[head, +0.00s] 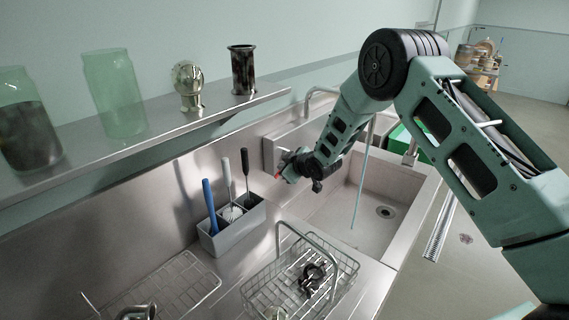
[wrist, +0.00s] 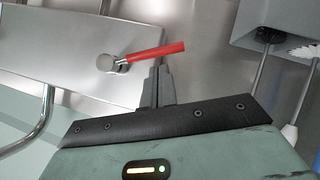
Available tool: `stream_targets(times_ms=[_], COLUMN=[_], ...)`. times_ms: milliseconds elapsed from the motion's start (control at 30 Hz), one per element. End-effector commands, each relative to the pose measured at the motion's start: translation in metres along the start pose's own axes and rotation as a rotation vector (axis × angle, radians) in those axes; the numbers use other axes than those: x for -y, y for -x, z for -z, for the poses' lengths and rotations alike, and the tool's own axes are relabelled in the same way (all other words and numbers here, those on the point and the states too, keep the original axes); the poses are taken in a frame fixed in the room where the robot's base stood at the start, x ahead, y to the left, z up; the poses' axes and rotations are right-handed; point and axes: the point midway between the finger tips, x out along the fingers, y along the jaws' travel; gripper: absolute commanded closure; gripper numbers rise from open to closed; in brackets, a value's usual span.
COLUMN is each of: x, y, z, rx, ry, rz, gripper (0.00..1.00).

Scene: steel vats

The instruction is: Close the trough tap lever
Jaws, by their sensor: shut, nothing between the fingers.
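The red tap lever (wrist: 152,53) shows in the wrist view, pointing right and slightly up from a round metal pivot (wrist: 106,62) on a pale panel (wrist: 55,48). My gripper (wrist: 157,70) is shut and empty, its fingertips just below the middle of the lever; I cannot tell whether they touch it. In the head view my gripper (head: 287,167) is at the wall behind the trough, with a small bit of red lever (head: 278,173) beside it. The trough (head: 338,226) has a thin blue-green stream (head: 359,190) falling into it.
A grey holder (head: 232,238) with brushes stands left of my gripper. A wire basket (head: 265,287) with a dark part sits in front. A shelf (head: 150,147) with glass jars and metal fittings runs along the wall. The trough's floor is mostly clear.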

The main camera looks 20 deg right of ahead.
Motion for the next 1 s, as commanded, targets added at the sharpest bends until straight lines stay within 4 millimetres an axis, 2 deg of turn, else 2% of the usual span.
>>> stream_targets(times_ms=[1000], x=[0.0027], y=[-0.0097], z=[-0.0112], rx=[-0.001], ry=[0.053], rz=[-0.035], gripper=[1.0])
